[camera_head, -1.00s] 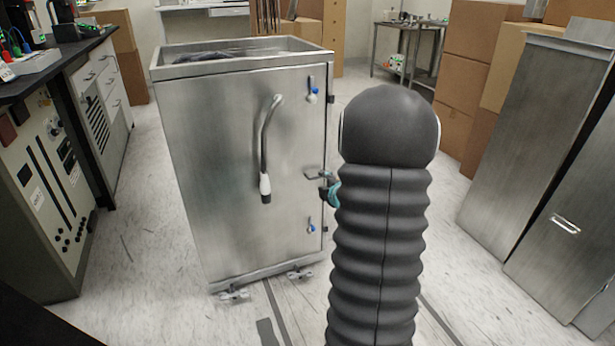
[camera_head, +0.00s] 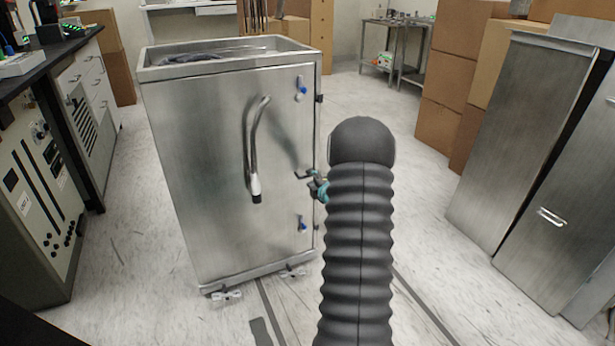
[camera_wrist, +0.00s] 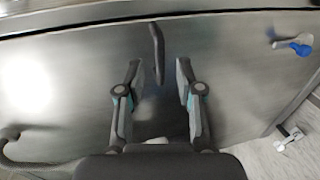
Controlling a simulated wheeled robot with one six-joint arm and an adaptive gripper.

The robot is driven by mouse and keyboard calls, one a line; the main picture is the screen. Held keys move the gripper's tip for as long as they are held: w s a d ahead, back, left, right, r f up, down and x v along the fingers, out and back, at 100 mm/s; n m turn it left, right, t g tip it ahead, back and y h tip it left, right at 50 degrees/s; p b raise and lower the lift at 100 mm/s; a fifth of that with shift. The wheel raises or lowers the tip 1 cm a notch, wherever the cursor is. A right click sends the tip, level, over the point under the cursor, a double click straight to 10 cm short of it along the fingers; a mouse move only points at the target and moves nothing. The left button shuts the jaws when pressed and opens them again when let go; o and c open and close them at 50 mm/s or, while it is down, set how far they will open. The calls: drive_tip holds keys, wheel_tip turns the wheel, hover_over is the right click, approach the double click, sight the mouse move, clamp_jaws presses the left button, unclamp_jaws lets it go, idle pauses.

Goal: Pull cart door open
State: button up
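The metal cart (camera_head: 165,130) stands in the middle left with its front door (camera_head: 210,160) looking shut. A small dark door handle (camera_head: 304,175) sticks out near the door's right edge. My gripper (camera_head: 318,188) is beside it, partly hidden by my arm. In the wrist view the door handle (camera_wrist: 157,50) lies in line with the gap between the two fingertips of my gripper (camera_wrist: 159,74). The fingers are apart with nothing clamped. I cannot tell whether the handle is inside the gap or just beyond it.
Blue-knobbed latches (camera_head: 302,90) and (camera_head: 302,224) sit above and below the handle. A dark-topped counter (camera_head: 75,55) is at left, metal cabinets (camera_head: 510,140) at right.

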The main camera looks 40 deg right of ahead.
sight(308, 176)
drive_tip(key=shift+x, duration=1.85)
clamp_jaws()
drive_tip(key=shift+a, duration=0.1)
